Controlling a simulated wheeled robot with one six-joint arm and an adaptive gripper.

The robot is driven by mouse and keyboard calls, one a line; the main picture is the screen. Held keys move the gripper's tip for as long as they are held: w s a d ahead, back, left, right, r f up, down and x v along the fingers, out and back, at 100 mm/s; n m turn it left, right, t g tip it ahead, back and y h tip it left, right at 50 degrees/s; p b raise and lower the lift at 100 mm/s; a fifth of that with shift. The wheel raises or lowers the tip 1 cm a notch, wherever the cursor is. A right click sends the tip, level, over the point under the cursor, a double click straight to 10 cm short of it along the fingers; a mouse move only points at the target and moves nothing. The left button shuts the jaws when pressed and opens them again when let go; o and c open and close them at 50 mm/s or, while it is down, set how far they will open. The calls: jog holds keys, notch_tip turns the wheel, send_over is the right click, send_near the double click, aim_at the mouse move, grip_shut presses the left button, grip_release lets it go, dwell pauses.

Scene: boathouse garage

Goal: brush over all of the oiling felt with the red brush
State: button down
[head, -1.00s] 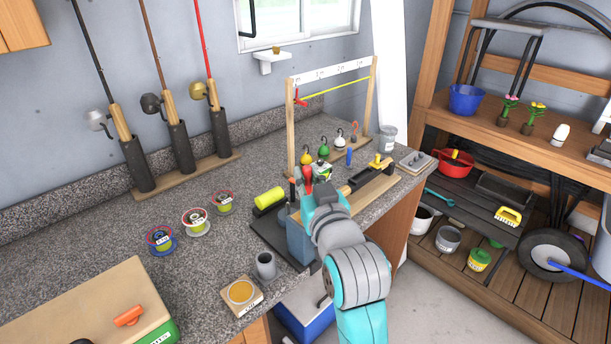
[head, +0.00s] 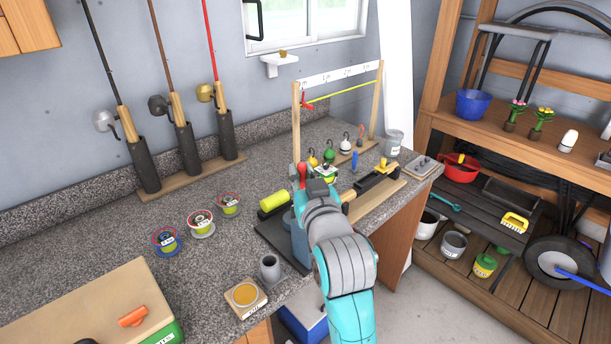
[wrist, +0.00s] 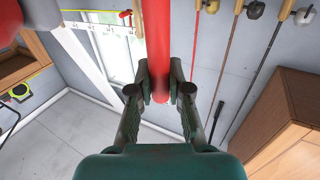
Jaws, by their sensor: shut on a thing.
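My gripper (wrist: 158,95) is shut on the red brush, whose thick red handle (wrist: 158,60) runs between its two fingers in the wrist view. In the head view the red handle tip (head: 302,170) sticks up above my gripper, over the front part of the counter. The brush's bristles are hidden in both views.
A grey cup (head: 270,267) and a wooden block with an amber disc (head: 261,304) stand nearer. Line spools (head: 200,222) are left.

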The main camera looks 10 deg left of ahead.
jog(key=shift+w+a, duration=0.2)
jog(key=shift+r, duration=3.55)
jog(key=shift+f, duration=0.1)
